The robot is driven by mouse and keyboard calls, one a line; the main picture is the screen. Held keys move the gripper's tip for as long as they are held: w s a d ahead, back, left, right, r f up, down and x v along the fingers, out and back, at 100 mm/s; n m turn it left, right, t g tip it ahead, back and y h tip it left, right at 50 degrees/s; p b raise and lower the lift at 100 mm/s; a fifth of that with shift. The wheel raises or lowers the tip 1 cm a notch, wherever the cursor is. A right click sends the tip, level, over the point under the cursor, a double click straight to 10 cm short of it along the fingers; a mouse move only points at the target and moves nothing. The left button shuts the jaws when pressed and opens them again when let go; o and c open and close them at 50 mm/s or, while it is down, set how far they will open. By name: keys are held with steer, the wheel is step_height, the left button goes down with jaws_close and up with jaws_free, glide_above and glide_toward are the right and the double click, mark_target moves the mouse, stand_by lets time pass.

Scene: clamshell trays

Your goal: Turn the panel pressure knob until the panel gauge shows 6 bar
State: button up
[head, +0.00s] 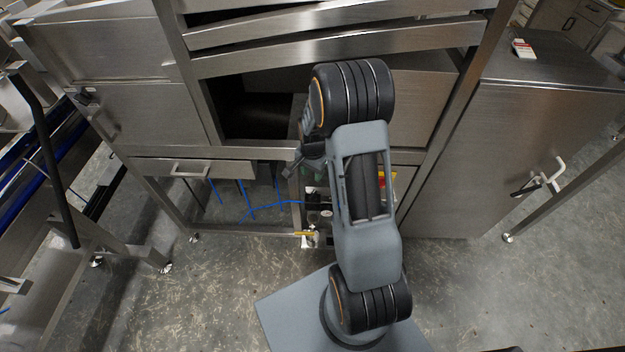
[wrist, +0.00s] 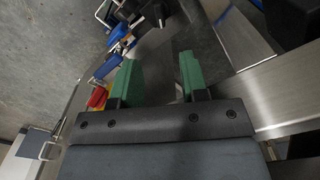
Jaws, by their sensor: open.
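My gripper (wrist: 160,62) shows in the wrist view with its two green fingers apart and nothing between them. Beyond the fingertips is a bare steel surface. In the head view my arm hides most of the area around the panel. Small fittings (head: 313,212) show low beside my arm, but I cannot tell a pressure knob or a gauge dial among them. In the wrist view, dark fittings (wrist: 152,16) and a blue part (wrist: 119,30) lie beyond and left of the fingers, apart from them. No gauge reading is legible.
A steel machine frame (head: 330,42) stands around my arm, with an open dark bay. Blue hoses (head: 250,209) hang below a drawer (head: 195,168). A steel cabinet (head: 440,185) stands at right. Red and yellow parts (wrist: 97,97) lie left of my fingers. Floor is clear at front left.

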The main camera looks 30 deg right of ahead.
steer(key=shift+r, duration=1)
steer(key=s+a+r+n+t+p, duration=0.1)
steer(key=s+a+r+n+p, duration=0.1)
steer(key=r, duration=0.6)
steer(key=s+a+r+n+t+p, duration=0.1)
steer(key=s+a+r+n+p, duration=0.1)
steer(key=s+a+r+n, duration=0.3)
steer(key=s+a+r+n+t+p, duration=0.1)
steer(key=s+a+r+n+p, duration=0.1)
steer(key=s+r+n, duration=0.3)
steer(key=shift+s+a+r+t+p, duration=0.35)
steer(key=shift+s+a+r, duration=0.5)
steer(key=shift+s+r, duration=2.25)
steer(key=shift+w+r, duration=0.9)
